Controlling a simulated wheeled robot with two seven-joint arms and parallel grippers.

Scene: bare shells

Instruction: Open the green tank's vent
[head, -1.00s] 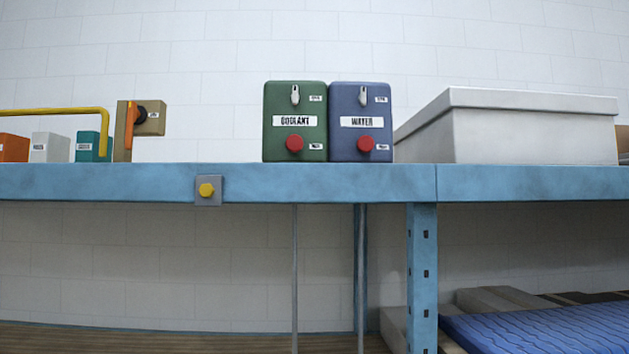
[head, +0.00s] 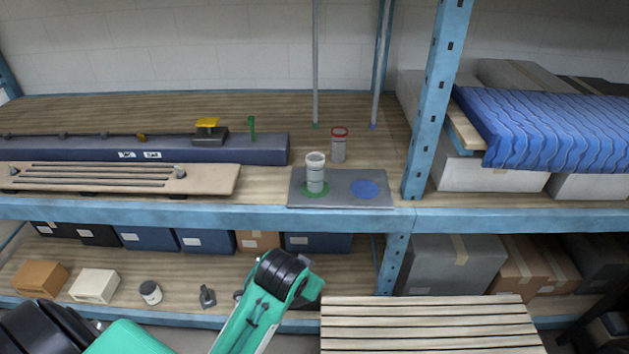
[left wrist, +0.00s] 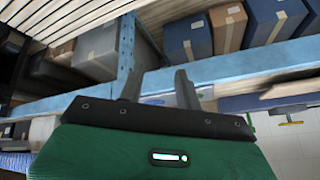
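The green tank and its vent are not in view now. My right gripper is not in view.
A grey mat (head: 340,201) at the shelf's front holds a pale jar (head: 316,172) on its green disc and a bare blue disc (head: 365,189). A red-rimmed jar (head: 339,147) stands behind. A blue upright (head: 439,90) rises to the right. A slatted wooden top (head: 425,325) fills the lower right.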

